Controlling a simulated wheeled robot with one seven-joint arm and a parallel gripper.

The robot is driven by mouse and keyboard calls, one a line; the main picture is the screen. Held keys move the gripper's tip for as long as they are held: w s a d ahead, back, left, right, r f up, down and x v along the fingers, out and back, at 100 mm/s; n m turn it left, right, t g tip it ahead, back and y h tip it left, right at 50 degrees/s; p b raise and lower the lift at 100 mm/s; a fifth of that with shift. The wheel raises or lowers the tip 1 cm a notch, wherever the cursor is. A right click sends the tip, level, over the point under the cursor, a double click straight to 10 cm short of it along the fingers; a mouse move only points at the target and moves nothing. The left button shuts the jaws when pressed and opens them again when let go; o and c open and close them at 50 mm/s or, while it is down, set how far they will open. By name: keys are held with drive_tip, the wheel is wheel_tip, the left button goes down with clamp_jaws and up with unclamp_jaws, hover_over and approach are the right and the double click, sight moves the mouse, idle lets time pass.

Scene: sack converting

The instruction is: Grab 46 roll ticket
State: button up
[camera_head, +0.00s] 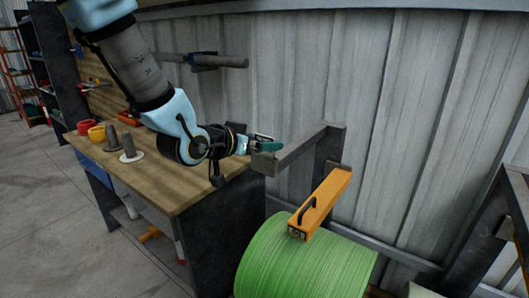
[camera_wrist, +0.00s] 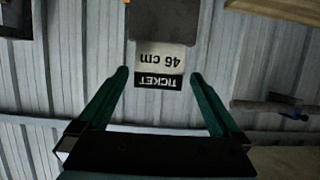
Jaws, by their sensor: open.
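The 46 roll ticket (camera_wrist: 160,64) is a small card, white with "46 cm" and a black band reading "TICKET", upside down in the wrist view. It meets the end of a dark grey bar (camera_wrist: 160,22); how it is held there is not clear. My gripper (camera_wrist: 159,74) is open, with one green finger on each side of the ticket and a visible gap to both. In the head view my gripper (camera_head: 266,146) is at the near end of the bracket arm (camera_head: 300,150), and a pale bit of the ticket (camera_head: 263,137) shows by the fingers.
A wooden-topped workbench (camera_head: 150,172) stands below my arm, with grey cones and yellow and red cups. A large green roll (camera_head: 305,262) lies at the lower right, under an orange bar (camera_head: 320,204) with a black handle. The corrugated wall (camera_head: 420,120) is close behind.

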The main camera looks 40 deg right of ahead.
sight(265, 140)
drive_tip(key=p+x, duration=0.2)
drive_tip(key=x, duration=0.2)
drive_tip(key=shift+s+d+r, duration=0.1)
drive_tip(key=shift+r, duration=0.05)
drive_tip(key=shift+d, duration=0.3)
drive_tip(key=c, duration=1.2)
drive_tip(key=shift+c, duration=0.2)
